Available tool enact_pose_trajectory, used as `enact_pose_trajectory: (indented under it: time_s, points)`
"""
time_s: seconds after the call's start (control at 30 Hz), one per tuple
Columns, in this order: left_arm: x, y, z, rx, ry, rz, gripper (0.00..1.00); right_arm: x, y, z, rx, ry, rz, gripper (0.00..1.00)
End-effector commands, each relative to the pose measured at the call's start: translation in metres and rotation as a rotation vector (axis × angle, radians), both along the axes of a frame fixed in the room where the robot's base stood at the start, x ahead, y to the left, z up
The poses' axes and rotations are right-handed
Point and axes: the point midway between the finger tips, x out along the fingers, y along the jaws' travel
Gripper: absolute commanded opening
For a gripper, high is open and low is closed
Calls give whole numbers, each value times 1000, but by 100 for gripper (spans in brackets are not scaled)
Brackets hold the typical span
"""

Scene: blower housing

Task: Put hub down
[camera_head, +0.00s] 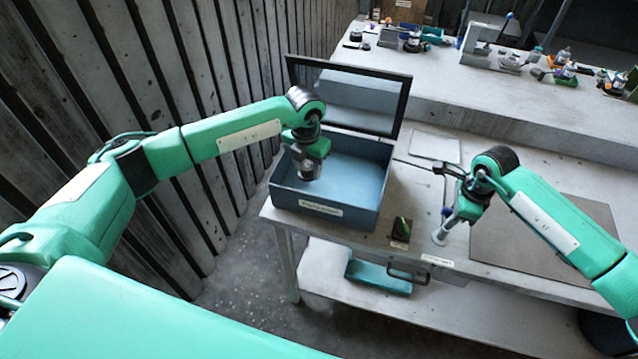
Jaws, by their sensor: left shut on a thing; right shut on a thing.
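My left gripper (308,158) points down into the open blue box (320,209) and is shut on a short grey cylindrical part (307,172), which may be the hub. The fingers hide much of this part. I cannot tell whether it touches the box floor. My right gripper (450,217) is low over the front of the table, right of the box. It is shut on a slim grey part with a round flared end (439,237). I cannot tell which of the two held parts is the hub.
The box's framed lid (349,96) stands open behind it. A dark mat (545,240) covers the table's right. Tools and parts crowd the back bench (440,85). A slatted wall (150,60) bounds the left.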

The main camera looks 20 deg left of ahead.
Motion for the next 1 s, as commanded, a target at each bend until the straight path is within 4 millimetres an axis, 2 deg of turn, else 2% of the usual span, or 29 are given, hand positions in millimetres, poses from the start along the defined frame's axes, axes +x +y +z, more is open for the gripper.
enact_pose_trajectory:
  time_s: [0.13, 0.37, 0.5, 0.6, 0.9, 0.93, 1.0]
  points:
    - [-1, 0, -31, 1, 4, 1, 19, 0, 0, 0, 0, 0, 0, 0]
    - [-1, -1, -55, 0, 1, 0, 19, 0, 0, 0, 0, 0, 0, 0]
    - [-1, 0, -76, 0, 2, 2, 19, 0, 0, 0, 0, 0, 0, 0]
    - [-1, 0, -82, 1, 1, 0, 19, 0, 0, 0, 0, 0, 0, 0]
    - [-1, 0, -85, 1, 1, 0, 19, 0, 0, 0, 0, 0, 0, 0]
    - [-1, 0, -85, 1, 1, 0, 47, 0, 0, 0, 0, 0, 0, 0]
    - [-1, 0, -85, 1, 0, 0, 61, 0, 0, 0, 0, 0, 0, 0]
